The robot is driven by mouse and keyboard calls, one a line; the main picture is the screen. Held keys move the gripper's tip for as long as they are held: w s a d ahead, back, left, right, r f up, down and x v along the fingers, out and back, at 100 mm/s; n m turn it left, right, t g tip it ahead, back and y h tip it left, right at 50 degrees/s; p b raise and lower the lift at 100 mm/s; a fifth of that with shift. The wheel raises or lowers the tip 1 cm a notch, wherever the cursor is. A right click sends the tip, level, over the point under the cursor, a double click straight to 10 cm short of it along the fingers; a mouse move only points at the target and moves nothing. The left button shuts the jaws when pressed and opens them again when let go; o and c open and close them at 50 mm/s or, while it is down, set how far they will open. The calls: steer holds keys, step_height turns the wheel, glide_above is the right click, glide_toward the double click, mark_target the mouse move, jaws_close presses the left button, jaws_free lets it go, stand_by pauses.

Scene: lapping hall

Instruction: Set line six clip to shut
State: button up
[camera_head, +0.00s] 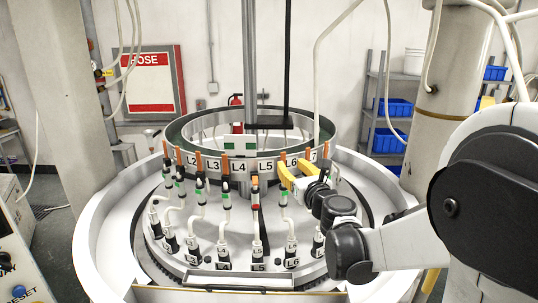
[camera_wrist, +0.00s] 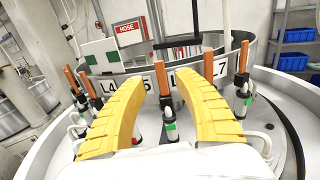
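The line six clip shows in the head view as an upright orange lever (camera_head: 283,157) by the L6 label on the ring, above a hose fitting with a green band (camera_head: 284,197). In the wrist view, an upright orange lever (camera_wrist: 162,76) and a green-banded fitting (camera_wrist: 169,127) stand between my yellow fingers and appear to be line six's. My gripper (camera_head: 290,167) is open around this lever, with a fingertip on either side in the wrist view (camera_wrist: 160,82). I cannot tell whether either finger touches it. The L6 label is partly hidden behind my right finger.
Several hoses and fittings fill the round machine's deck, inside a white rim (camera_head: 95,240). A shelf with blue bins (camera_head: 392,107) stands behind at the right.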

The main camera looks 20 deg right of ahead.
mark_target(284, 157)
steer(key=w+p, duration=0.1)
steer(key=w, duration=0.5)
steer(key=shift+d+r, duration=0.1)
steer(key=shift+d, duration=0.05)
steer(key=shift+w, duration=0.5)
steer(key=shift+s, duration=0.1)
steer(key=shift+c, duration=0.8)
steer(key=shift+d, duration=0.1)
jaws_close()
